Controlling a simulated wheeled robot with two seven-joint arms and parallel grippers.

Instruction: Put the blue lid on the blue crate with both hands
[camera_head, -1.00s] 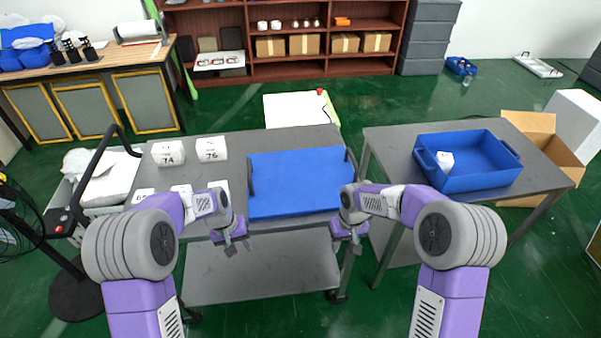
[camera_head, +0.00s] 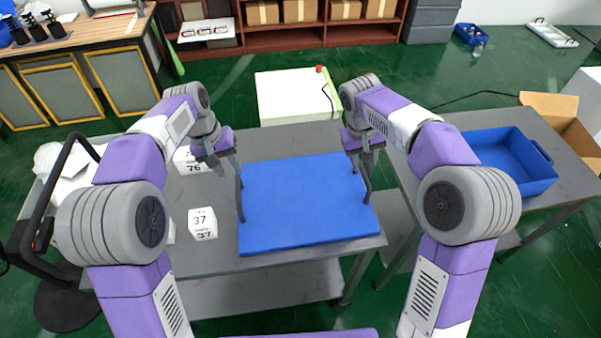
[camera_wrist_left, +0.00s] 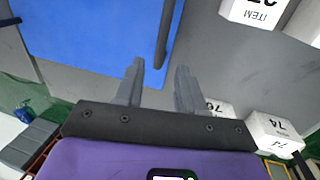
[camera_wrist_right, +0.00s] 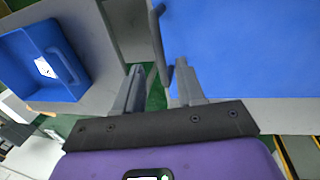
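The blue lid (camera_head: 305,215) lies flat on the grey table, with a dark bar handle along its left and right sides. My left gripper (camera_head: 228,168) is open by the back end of the left handle (camera_head: 240,195). In the left wrist view that handle (camera_wrist_left: 165,35) ends close to the gap between the fingertips (camera_wrist_left: 160,68). My right gripper (camera_head: 366,158) is open at the back of the right handle (camera_head: 366,185). In the right wrist view the handle (camera_wrist_right: 157,40) runs between the fingertips (camera_wrist_right: 160,70). The blue crate (camera_head: 515,160) stands on the right table, partly behind my right arm.
White numbered boxes (camera_head: 202,222) stand on the table left of the lid. A gap separates the two tables.

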